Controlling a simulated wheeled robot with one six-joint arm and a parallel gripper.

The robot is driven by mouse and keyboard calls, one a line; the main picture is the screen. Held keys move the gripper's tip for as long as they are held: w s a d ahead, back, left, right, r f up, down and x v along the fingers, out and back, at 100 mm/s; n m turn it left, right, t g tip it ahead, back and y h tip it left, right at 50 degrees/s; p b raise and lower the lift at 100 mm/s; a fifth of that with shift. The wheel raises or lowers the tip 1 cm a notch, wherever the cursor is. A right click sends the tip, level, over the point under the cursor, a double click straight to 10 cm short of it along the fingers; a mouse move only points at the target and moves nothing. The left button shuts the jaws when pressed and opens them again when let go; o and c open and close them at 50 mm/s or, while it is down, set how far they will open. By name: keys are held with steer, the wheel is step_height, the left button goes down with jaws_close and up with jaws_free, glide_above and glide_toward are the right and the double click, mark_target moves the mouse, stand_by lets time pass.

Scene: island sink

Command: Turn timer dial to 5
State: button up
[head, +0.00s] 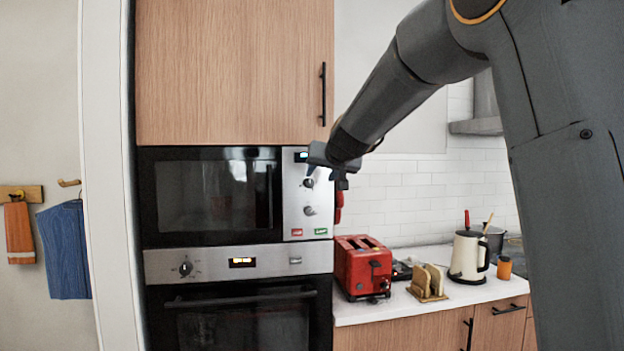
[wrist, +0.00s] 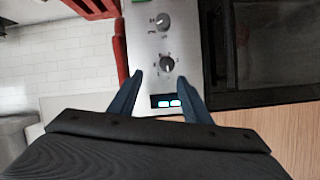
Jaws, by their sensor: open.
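The microwave (head: 215,195) has a silver control panel (head: 295,222) on its right side, with a lit display and two round dials. The upper dial (head: 308,183) sits just below the display and the lower dial (head: 309,210) beneath it. In the wrist view, which is upside down, the upper dial (wrist: 167,64) lies just beyond my fingertips, roughly between them, and the lower dial (wrist: 162,20) is farther off. My gripper (wrist: 160,77) is open and empty, facing the panel; it also shows in the head view (head: 326,177). The dial markings are too small to read.
Below the microwave is an oven (head: 250,315) with its own knob (head: 186,268). A red toaster (head: 362,265), a toast rack (head: 427,283) and a cream kettle (head: 467,257) stand on the counter at right. A wooden cabinet (head: 230,70) is above.

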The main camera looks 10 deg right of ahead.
mark_target(310, 183)
steer(key=x, duration=0.2)
steer(key=a+x, duration=0.1)
steer(key=x, duration=0.1)
steer(key=p+x, duration=0.1)
steer(key=x, duration=0.1)
steer(key=shift+w+a+f, duration=0.2)
steer(key=shift+w+a, duration=0.05)
steer(key=shift+a, duration=0.05)
steer(key=shift+w+f, duration=0.2)
steer(key=shift+w, duration=0.2)
steer(key=c, duration=0.9)
steer(key=shift+c, duration=0.7)
